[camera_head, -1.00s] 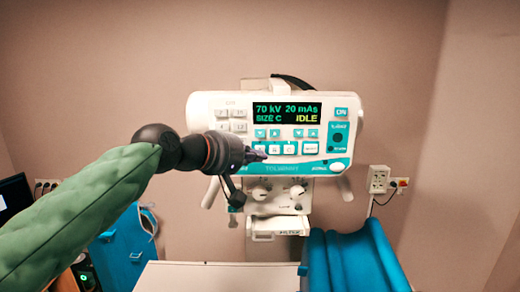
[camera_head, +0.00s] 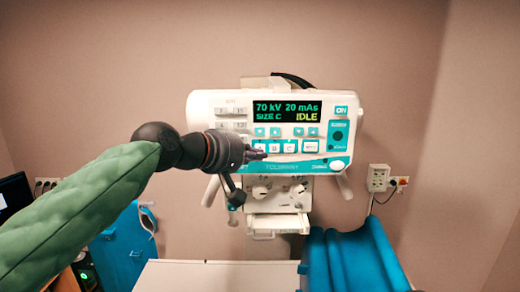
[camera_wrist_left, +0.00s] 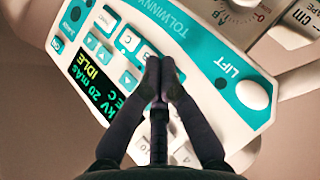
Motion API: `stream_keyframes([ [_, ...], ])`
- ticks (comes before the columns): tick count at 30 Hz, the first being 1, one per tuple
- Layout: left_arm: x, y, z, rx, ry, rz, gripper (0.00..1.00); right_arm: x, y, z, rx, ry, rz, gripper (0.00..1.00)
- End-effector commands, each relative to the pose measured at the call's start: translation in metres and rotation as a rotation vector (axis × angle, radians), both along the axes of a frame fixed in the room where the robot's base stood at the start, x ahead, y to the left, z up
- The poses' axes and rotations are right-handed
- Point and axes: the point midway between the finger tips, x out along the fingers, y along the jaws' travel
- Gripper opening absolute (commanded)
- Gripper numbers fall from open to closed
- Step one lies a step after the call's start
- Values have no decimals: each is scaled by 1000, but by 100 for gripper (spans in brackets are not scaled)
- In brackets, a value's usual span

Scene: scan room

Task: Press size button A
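The white and teal x-ray control panel (camera_head: 222,105) hangs on the wall. Its display (camera_head: 287,112) reads 70 kV, 20 mAs, SIZE C, IDLE. Size button A (camera_head: 259,145) is at the left end of the size row, partly covered by my gripper. Size buttons B (camera_head: 274,147) and C (camera_head: 290,147) are to its right. My left gripper (camera_head: 264,155) is shut and empty, its tips at the A end of the row. In the left wrist view its fingertips (camera_wrist_left: 160,65) are together over the size row and hide button A. Contact cannot be told. My right gripper is not in view.
A round white knob (camera_head: 337,166) is at the panel's lower right. A lower unit with dials (camera_head: 280,192) hangs beneath. A pale table (camera_head: 215,276) and blue padding (camera_head: 350,258) are below. Wall sockets (camera_head: 378,178) are at right.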

Motion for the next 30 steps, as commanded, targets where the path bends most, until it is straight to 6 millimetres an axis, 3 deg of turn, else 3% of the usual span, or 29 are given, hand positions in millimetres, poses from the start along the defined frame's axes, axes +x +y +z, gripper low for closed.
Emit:
stream_keyframes([
  [30, 9, 0, 0, 0, 0, 0, 0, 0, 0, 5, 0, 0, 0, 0],
])
